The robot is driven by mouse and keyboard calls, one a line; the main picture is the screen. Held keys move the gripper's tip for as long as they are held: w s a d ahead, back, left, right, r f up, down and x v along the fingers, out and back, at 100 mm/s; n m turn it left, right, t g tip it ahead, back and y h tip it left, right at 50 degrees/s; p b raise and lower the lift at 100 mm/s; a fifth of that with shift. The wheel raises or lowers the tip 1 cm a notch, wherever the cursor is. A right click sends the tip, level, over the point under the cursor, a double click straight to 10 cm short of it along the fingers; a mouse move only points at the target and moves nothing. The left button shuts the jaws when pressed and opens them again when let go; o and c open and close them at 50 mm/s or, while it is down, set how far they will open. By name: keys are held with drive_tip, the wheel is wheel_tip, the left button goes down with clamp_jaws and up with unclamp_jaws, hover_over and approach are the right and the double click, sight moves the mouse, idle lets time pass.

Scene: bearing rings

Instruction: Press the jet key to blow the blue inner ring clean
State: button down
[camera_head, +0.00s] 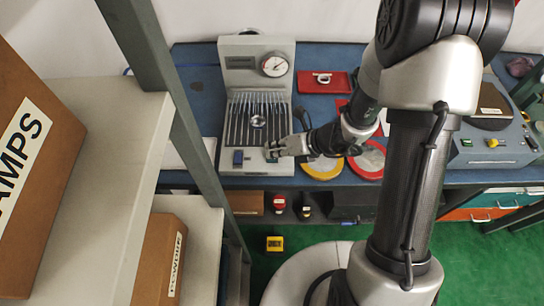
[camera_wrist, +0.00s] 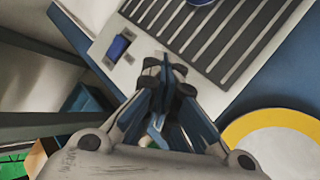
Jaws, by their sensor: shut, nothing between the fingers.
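The grey blowing station (camera_head: 228,170) stands on the blue bench, with a slatted grille (camera_head: 240,115) and a round gauge. A small ring (camera_head: 258,121) lies on the slats; in the wrist view a blue round part (camera_wrist: 201,2) on the slats is cut by the top edge. A blue key (camera_head: 238,157) sits on the station's front plate, left of my gripper; it also shows in the wrist view (camera_wrist: 118,46). My gripper (camera_head: 270,151) is shut and empty, low over the front plate. A small greenish patch beside its fingertips is partly hidden. I cannot tell whether the fingertips touch anything.
A yellow-rimmed disc (camera_head: 322,174) and a red-rimmed disc (camera_head: 378,171) lie right of the station. A red tray (camera_head: 310,84) with a pale ring is behind them. A grey device (camera_head: 480,158) stands at the right. A post and shelves (camera_head: 110,150) fill the left.

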drive_tip(key=shift+r+p, duration=0.5)
drive_tip(key=shift+r, duration=0.15)
drive_tip(key=shift+r+p, duration=2.2)
drive_tip(key=shift+r, duration=0.35)
wheel_tip(320, 180, up, 8)
drive_tip(key=f+n, duration=0.1)
drive_tip(key=n, duration=0.5)
hover_over(269, 163)
drive_tip(key=s+r+n+g, duration=0.2)
drive_tip(key=s+r+n, duration=0.5)
drive_tip(key=r+n, duration=0.25)
drive_tip(key=s+d+r+n+t+h, duration=0.1)
drive_tip(key=s+d+r+n+h, duration=0.3)
drive_tip(key=n, duration=0.4)
drive_tip(key=s+d+r+n+t+h, duration=0.1)
drive_tip(key=s+d+r+n+h, duration=0.3)
drive_tip(key=s+d+n, duration=0.3)
drive_tip(key=d+n, duration=0.1)
drive_tip(key=d, duration=0.1)
drive_tip(key=shift+d+n+t, duration=0.3)
drive_tip(key=shift+n, duration=0.05)
